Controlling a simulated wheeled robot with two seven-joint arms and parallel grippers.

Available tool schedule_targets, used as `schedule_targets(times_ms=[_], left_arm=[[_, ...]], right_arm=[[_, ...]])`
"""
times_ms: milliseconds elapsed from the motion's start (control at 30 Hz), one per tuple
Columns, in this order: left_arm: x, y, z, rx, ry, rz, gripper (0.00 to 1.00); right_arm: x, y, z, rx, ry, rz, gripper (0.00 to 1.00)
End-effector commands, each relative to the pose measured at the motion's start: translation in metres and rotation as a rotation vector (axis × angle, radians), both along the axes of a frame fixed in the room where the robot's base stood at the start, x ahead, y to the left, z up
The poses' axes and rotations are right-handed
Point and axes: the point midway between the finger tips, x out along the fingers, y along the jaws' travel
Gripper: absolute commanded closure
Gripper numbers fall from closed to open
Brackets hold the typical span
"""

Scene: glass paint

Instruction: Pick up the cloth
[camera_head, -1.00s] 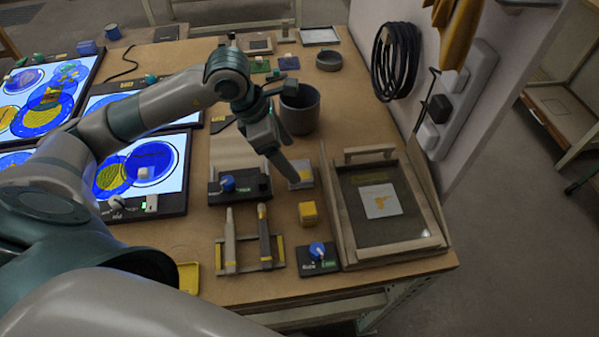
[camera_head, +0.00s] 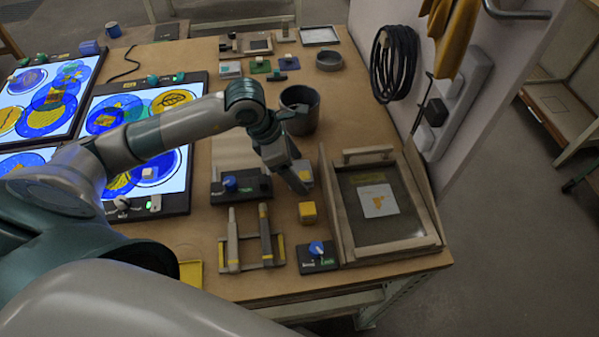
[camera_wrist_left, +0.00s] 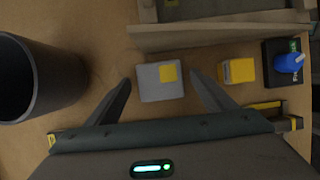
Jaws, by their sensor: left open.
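A flat grey square with a yellow patch, seemingly the folded cloth (camera_wrist_left: 148,92), lies on the wooden table. My left gripper (camera_wrist_left: 161,80) is open in the left wrist view, with one finger on each side of the cloth and nothing held. In the head view the left gripper (camera_head: 297,182) points down at the cloth (camera_head: 307,172) and partly hides it. I cannot tell the exact height of the fingertips above the table. My right gripper is not in view.
A yellow block (camera_head: 308,212) and a blue-knobbed box (camera_head: 318,257) stand close by. A wooden-framed tray (camera_head: 340,215) is to the right. A dark cup (camera_head: 299,112) stands behind the gripper. A tool rack (camera_head: 250,262) is in front. Yellow fabric (camera_head: 455,40) hangs on the wall.

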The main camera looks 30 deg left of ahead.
Motion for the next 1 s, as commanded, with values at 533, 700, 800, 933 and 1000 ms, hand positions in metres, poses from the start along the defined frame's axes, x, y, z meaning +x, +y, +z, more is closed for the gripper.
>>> schedule_targets(times_ms=[533,700,800,933,1000], left_arm=[[0.000,0.000,0.001,0.000,0.000,0.000,0.68],[0.000,0.000,0.002,0.000,-0.001,0.000,0.68],[0.001,0.000,0.006,-0.001,-0.004,0.000,0.68],[0.001,0.000,0.017,-0.001,-0.005,-0.001,0.68],[0.001,0.000,0.025,0.000,-0.005,-0.002,0.68]], right_arm=[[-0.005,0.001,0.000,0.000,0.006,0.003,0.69],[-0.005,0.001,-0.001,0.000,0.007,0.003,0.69],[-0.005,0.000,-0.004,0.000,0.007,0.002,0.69],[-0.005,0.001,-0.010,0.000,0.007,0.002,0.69],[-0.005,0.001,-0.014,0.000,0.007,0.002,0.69]])
